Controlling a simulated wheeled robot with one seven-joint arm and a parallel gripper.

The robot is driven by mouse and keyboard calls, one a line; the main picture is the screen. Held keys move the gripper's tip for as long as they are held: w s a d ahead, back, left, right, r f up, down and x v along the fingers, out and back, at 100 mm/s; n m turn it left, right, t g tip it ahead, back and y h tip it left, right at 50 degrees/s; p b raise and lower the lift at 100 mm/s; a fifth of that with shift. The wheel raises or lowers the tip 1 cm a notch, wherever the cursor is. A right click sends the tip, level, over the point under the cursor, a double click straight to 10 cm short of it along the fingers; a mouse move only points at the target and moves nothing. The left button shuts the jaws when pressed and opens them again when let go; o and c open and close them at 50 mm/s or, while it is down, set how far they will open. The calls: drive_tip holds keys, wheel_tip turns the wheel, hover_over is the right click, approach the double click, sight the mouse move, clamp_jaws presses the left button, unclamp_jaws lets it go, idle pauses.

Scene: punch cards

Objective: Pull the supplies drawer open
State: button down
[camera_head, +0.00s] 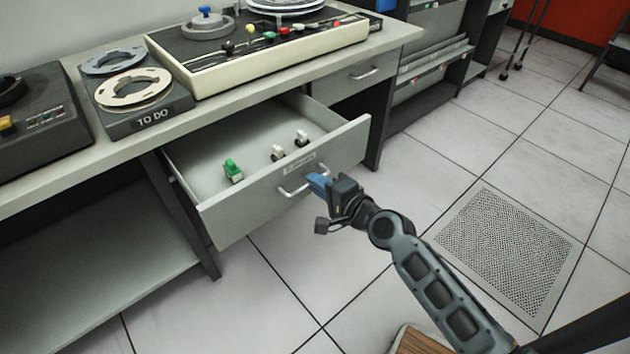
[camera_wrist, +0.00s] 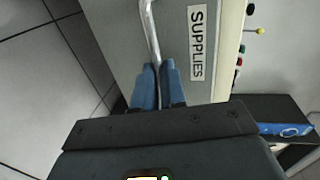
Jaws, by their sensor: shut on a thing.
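The supplies drawer (camera_head: 258,199) is pulled well out from under the desk in the head view. Inside it lie a green item (camera_head: 233,171) and two white items (camera_head: 278,152), (camera_head: 301,138). Its metal handle (camera_head: 290,191) is on the front, below a label. In the wrist view the label reads SUPPLIES (camera_wrist: 197,45), beside the handle (camera_wrist: 150,30). My gripper (camera_head: 318,183) is at the drawer front, its blue fingers shut on the handle. The fingers also show in the wrist view (camera_wrist: 158,82), one on each side of the handle bar.
A second drawer (camera_head: 350,78) to the right is closed. The desk top (camera_head: 225,105) carries a console (camera_head: 250,50) and a TO DO tray (camera_head: 145,118) with reels. Open tiled floor (camera_head: 420,165) lies in front and right, with a perforated floor panel (camera_head: 505,248).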

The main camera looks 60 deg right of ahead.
drive_tip(key=c, duration=1.2)
unclamp_jaws()
drive_tip(key=shift+b+v, duration=0.3)
drive_tip(key=shift+v, duration=3.6)
